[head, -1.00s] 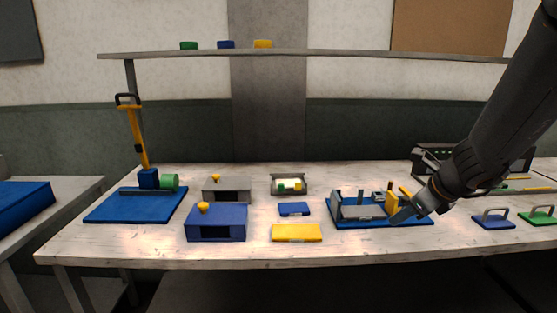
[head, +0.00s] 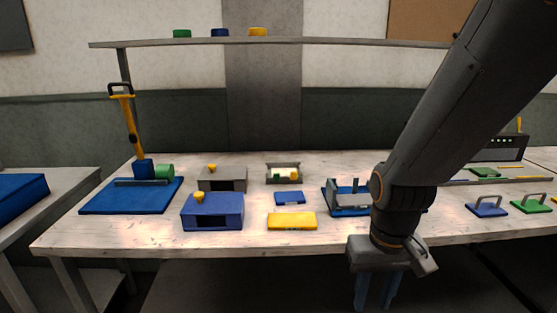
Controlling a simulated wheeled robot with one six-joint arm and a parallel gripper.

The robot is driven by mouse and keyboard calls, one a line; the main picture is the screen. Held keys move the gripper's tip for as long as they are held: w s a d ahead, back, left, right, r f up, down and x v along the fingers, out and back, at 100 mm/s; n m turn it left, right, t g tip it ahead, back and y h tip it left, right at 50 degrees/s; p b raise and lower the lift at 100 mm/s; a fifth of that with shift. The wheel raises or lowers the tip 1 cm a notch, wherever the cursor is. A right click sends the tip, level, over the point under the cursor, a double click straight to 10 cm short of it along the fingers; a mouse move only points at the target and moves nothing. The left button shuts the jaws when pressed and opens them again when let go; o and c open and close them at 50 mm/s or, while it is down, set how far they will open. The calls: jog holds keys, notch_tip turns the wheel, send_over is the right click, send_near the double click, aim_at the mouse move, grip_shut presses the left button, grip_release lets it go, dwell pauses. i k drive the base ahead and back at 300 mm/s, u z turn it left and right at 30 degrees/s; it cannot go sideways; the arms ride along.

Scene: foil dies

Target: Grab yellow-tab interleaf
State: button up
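A small grey open tray (head: 269,180) stands at the middle back of the table. Pale sheets lie in it, with a green tab (head: 276,177) on the left and a yellow tab (head: 294,177) on the right, which appears to be the yellow-tab interleaf. My gripper (head: 375,292) hangs in front of the table's front edge, to the right of and nearer than the tray. Its two fingers point down with a gap between them, and nothing shows in it. My arm hides much of the blue-based fixture (head: 345,198).
A blue box (head: 212,213), a grey box (head: 222,179), a small blue block (head: 289,198) and a yellow block (head: 292,221) lie around the tray. A press on a blue mat (head: 110,200) stands left. Handled blue (head: 487,210) and green (head: 531,207) plates lie right.

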aim_at(284, 171)
jog(key=k, duration=0.55)
jog(key=u, duration=0.6)
jog(key=i, duration=1.05)
jog(key=z, duration=0.5)
